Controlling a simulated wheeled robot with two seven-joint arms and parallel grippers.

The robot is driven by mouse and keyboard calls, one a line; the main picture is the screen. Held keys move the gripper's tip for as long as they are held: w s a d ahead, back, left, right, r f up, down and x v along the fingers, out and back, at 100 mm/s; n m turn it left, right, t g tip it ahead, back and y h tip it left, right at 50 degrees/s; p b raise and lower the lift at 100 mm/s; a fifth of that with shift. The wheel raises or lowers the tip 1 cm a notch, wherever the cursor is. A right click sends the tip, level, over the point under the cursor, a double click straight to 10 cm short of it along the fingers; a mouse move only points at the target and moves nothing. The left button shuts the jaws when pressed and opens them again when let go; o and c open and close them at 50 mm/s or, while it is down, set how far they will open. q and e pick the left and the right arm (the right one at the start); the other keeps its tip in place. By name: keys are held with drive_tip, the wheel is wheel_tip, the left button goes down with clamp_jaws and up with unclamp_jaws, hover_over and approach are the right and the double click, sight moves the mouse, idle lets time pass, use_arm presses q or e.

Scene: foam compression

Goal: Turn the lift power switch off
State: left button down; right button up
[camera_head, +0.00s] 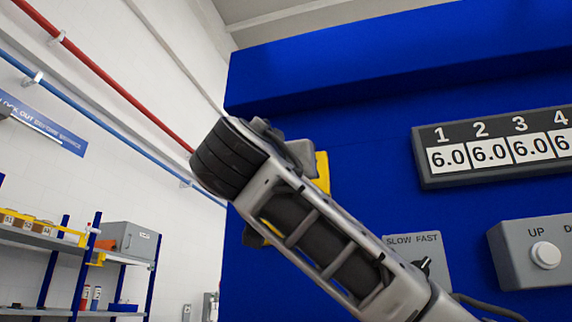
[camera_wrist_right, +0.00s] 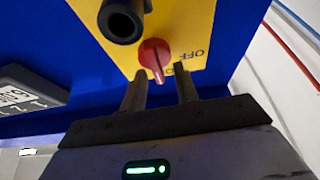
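The lift power switch is a red rotary knob (camera_wrist_right: 154,55) on a yellow plate (camera_wrist_right: 196,25) in the right wrist view. Its narrow grip points down in that picture, and an upside-down "OFF" label is to its right. My right gripper (camera_wrist_right: 161,73) is open, its two dark fingers on either side of the grip's lower end. I cannot tell whether they touch it. In the head view my right arm covers the knob, and only part of the yellow plate (camera_head: 322,172) shows. My left gripper is not in view.
A black cylinder (camera_wrist_right: 122,20) sticks out beside the knob. The plate is on a blue panel (camera_head: 370,130). A numeric display (camera_head: 497,148), a SLOW/FAST selector (camera_head: 422,264) and an UP button box (camera_head: 545,254) are at right. Shelves (camera_head: 75,250) stand far left.

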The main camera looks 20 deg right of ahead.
clamp_jaws()
